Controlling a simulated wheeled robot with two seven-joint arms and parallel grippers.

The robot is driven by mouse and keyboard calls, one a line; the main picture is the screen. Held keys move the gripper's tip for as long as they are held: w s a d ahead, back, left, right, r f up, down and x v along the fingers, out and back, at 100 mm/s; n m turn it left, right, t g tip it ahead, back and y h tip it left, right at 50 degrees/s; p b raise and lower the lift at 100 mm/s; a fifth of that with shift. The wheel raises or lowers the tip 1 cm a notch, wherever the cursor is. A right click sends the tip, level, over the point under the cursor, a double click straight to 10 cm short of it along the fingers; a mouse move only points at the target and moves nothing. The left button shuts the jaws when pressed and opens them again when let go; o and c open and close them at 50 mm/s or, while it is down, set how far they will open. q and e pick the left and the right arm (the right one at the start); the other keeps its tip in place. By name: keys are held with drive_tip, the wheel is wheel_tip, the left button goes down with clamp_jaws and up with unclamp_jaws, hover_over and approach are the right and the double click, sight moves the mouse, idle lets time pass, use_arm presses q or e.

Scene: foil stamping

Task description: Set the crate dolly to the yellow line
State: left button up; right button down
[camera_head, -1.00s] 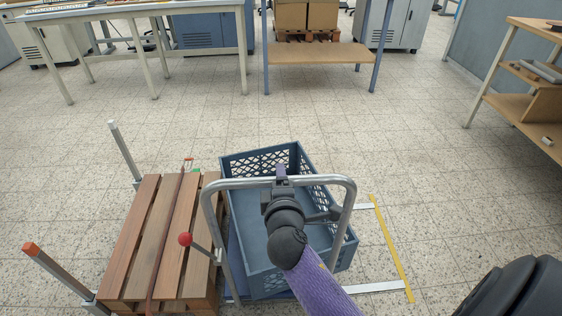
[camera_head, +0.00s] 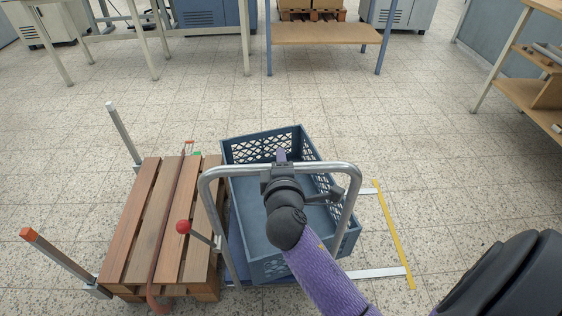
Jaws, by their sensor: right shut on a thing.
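The crate dolly has a grey tubular push handle (camera_head: 335,166) and a blue deck (camera_head: 236,262), mostly hidden under a blue-grey lattice crate (camera_head: 262,144). My right gripper (camera_head: 281,164) is shut on the handle's top bar, near its middle. The yellow line (camera_head: 395,235) is a strip on the floor to the right of the dolly. Bare floor shows between the crate and the line, so the dolly is apart from it. My left gripper is out of view.
A wooden pallet (camera_head: 140,222) stands close along the dolly's left side. A red-knobbed lever (camera_head: 183,227) rises between them. Grey posts (camera_head: 122,132) stand left of the pallet. Pale strips (camera_head: 376,273) run from the dolly side to the line. Open tiled floor lies ahead; benches stand beyond.

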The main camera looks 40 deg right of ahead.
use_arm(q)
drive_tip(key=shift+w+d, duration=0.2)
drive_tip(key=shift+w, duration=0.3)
use_arm(e)
drive_tip(key=shift+f, duration=0.1)
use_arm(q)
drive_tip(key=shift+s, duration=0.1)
